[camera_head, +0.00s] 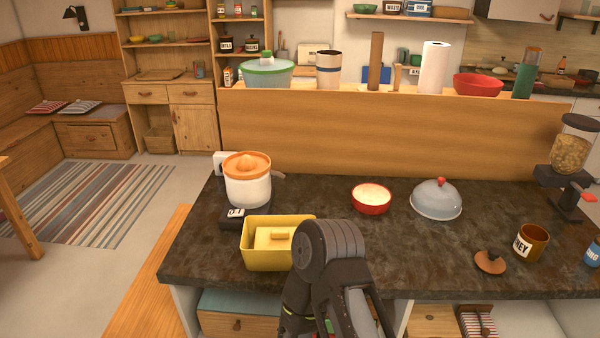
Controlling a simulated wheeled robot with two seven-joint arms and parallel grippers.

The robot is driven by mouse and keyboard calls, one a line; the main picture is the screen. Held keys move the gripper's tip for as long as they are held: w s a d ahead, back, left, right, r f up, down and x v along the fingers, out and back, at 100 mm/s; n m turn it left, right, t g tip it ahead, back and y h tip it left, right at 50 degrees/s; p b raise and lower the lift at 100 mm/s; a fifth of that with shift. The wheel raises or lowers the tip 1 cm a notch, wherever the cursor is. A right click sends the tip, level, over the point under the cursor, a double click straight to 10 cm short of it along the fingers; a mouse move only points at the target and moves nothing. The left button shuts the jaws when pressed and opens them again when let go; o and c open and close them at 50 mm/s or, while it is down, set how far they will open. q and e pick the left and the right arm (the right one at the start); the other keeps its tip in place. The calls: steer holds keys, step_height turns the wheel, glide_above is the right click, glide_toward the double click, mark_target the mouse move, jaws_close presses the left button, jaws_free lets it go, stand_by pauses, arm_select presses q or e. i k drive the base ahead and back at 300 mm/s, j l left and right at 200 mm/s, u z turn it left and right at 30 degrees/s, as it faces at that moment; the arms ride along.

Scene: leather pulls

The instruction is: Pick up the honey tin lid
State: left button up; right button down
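The honey tin lid (490,262) is a brown, round lid with a small dark knob on top. It lies on the dark stone counter near its front edge, to the right. The honey tin (531,243) stands open just right of the lid, apart from it; it is amber-brown with a white label partly reading "NEY". Part of my own dark arm rises at the bottom middle, left of the lid and well apart from it. I cannot tell which arm it is. Neither gripper's fingertips show.
The dark counter (400,255) also holds a yellow box (262,258), partly behind my arm, an orange-topped juicer (248,185), a red bowl (371,207), a grey dome (436,205) and a grinder (570,160) at right. The counter left of the lid is clear.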

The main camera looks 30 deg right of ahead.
mark_target(490, 261)
steer(key=z, duration=2.4)
steer(key=i+l, duration=0.15)
steer(key=l, duration=0.25)
steer(key=i+l, duration=0.1)
steer(key=l, duration=0.3)
steer(key=i+l, duration=0.15)
steer(key=l, duration=0.25)
steer(key=i+l, duration=0.1)
steer(key=l, duration=0.3)
steer(key=i+l, duration=0.15)
steer(key=l, duration=0.25)
steer(key=u, duration=1.8)
